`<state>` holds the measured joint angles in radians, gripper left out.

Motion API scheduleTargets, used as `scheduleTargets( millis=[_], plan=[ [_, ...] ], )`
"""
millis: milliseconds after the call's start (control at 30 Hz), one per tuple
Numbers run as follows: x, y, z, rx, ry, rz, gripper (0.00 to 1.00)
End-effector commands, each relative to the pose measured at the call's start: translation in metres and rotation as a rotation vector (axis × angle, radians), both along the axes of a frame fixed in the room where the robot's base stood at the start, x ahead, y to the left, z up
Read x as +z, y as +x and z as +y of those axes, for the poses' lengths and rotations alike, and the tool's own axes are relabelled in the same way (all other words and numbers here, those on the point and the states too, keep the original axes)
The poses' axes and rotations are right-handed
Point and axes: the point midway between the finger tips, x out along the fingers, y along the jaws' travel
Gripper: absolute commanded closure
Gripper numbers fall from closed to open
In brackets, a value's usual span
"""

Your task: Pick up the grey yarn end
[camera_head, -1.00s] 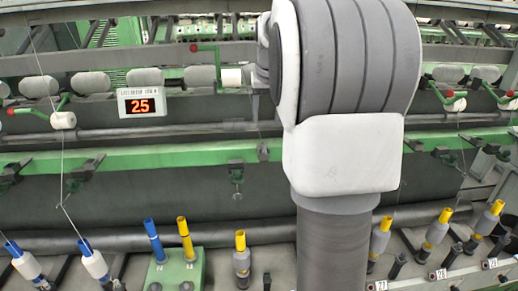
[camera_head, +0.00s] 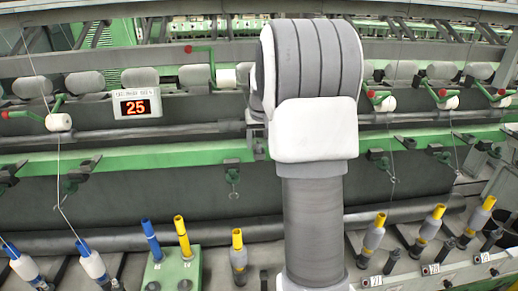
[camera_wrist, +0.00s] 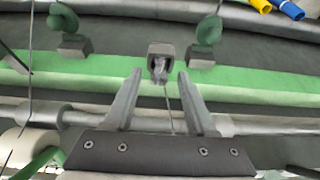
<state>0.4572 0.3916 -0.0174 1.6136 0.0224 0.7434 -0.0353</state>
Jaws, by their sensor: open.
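In the wrist view my gripper (camera_wrist: 159,72) is open, its two grey fingers apart. Between and just beyond the fingertips is a dark grey bracket (camera_wrist: 160,48) with a lighter grey piece in it. A thin pale strand (camera_wrist: 168,108) runs from it down between the fingers; this looks like the grey yarn, but I cannot make out its loose end. Nothing is visibly gripped. In the head view my arm covers the middle of the machine and my gripper does not show.
A green rail (camera_wrist: 245,82) with dark green guides (camera_wrist: 62,22) at both sides lies close behind the fingers. In the head view, yellow-topped bobbins (camera_head: 238,258) and blue-topped bobbins (camera_head: 92,262) stand along the front. A lit display (camera_head: 137,104) hangs at left.

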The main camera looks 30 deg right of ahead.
Motion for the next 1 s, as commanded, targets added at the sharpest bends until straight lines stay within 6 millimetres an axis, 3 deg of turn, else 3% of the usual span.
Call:
scheduleTargets(
  millis=[100, 400, 767, 1000],
  plan=[
    [0.000, 0.000, 0.000, 0.000, 0.000, 0.000, 0.45],
    [0.000, 0.000, 0.000, 0.000, 0.000, 0.000, 0.99],
    [0.004, 0.000, 0.000, 0.000, 0.000, -0.001, 1.00],
    [0.031, 0.000, 0.000, 0.000, -0.002, -0.004, 1.00]
  ],
)
